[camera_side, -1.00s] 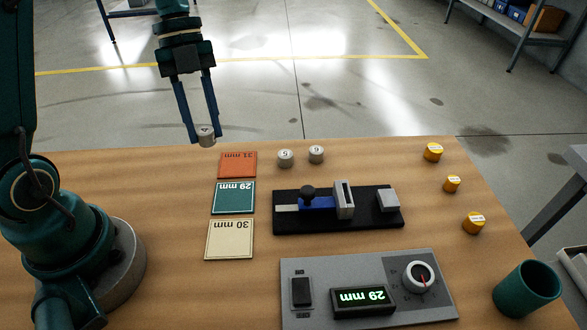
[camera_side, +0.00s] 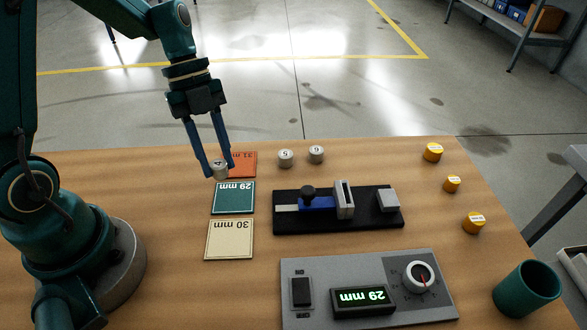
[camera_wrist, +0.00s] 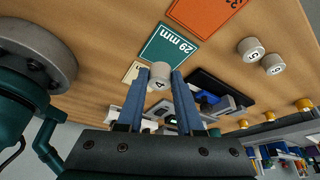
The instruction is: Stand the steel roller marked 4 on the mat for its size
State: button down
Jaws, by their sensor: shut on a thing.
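My gripper (camera_side: 219,172) is shut on the steel roller marked 4 (camera_side: 219,170), a short grey cylinder held upright. The roller also shows between the blue fingers in the wrist view (camera_wrist: 159,74). In the side view it hangs near the gap between the orange 31 mm mat (camera_side: 243,164) and the green 29 mm mat (camera_side: 233,198). Its exact height is hard to tell. The cream 30 mm mat (camera_side: 229,240) lies nearest the camera. The display (camera_side: 363,298) reads 29 mm.
Steel rollers marked 5 (camera_side: 286,158) and 6 (camera_side: 316,154) stand right of the mats. A black gauge fixture (camera_side: 300,222) with a blue slide lies mid-table.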

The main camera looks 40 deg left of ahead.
aim_at(232, 193)
jog(key=shift+w+d+f, duration=0.3)
jog(key=shift+d+f, duration=0.15)
jog(key=shift+d, duration=0.3)
jog(key=shift+f, duration=2.05)
jog(key=shift+f, duration=0.15)
jog(key=c, duration=0.6)
grip_release()
jog(key=shift+o, duration=0.2)
